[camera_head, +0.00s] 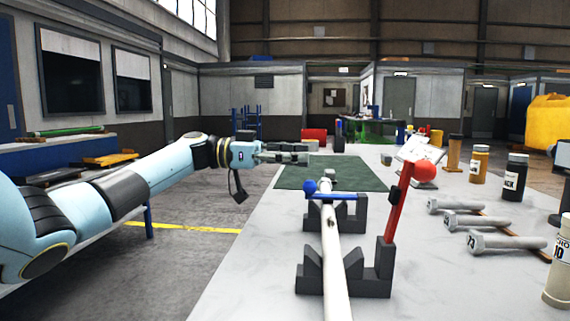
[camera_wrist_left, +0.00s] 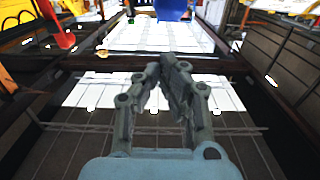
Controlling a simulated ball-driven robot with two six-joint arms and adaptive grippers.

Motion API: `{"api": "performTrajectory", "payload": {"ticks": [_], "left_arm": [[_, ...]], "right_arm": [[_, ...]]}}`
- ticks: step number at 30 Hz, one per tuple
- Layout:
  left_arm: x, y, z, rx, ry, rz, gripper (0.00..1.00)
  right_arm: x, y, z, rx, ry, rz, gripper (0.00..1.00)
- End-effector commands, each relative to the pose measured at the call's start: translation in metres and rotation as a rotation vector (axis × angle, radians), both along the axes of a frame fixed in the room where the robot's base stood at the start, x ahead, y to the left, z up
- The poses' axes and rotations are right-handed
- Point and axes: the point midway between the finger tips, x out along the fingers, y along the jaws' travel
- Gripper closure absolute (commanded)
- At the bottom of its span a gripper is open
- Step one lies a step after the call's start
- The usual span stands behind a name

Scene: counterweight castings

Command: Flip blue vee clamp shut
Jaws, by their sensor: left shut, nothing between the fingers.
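The blue vee clamp (camera_head: 340,195) is a flat blue arm with a round blue knob at its left end. It lies nearly level across the pale rod (camera_head: 333,250), over the far dark vee block (camera_head: 348,216). The red clamp (camera_head: 398,205), with a red ball knob, stands up and tilted at the right of the near vee block (camera_head: 371,281). My left gripper (camera_head: 303,157) is shut and empty, beyond and left of the blue knob, apart from it. Its closed fingers also show in the left wrist view (camera_wrist_left: 172,62). My right gripper is in neither view.
A dark green mat (camera_head: 300,174) lies on the pale table behind the blocks. Several large bolts (camera_head: 476,221) lie at the right, with bottles (camera_head: 514,177) behind them. A grey hex piece (camera_head: 386,159) sits at the back. The table's left front is clear.

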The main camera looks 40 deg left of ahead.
Motion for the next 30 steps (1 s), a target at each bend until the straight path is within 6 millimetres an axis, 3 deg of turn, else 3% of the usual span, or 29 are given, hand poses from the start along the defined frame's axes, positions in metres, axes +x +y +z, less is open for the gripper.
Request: {"api": "performTrajectory", "payload": {"ticks": [1,5,15,30], "left_arm": [[0.001,-0.002,0.01,0.0,-0.004,0.0,1.0],[-0.013,0.021,-0.006,0.002,0.001,0.003,1.0],[-0.041,0.067,-0.023,-0.001,-0.004,0.001,1.0],[-0.048,0.077,-0.026,-0.002,-0.008,-0.001,1.0]], "right_arm": [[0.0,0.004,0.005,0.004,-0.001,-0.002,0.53],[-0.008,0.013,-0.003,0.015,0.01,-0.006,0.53],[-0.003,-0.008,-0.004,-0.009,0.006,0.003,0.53],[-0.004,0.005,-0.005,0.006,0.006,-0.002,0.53]]}}
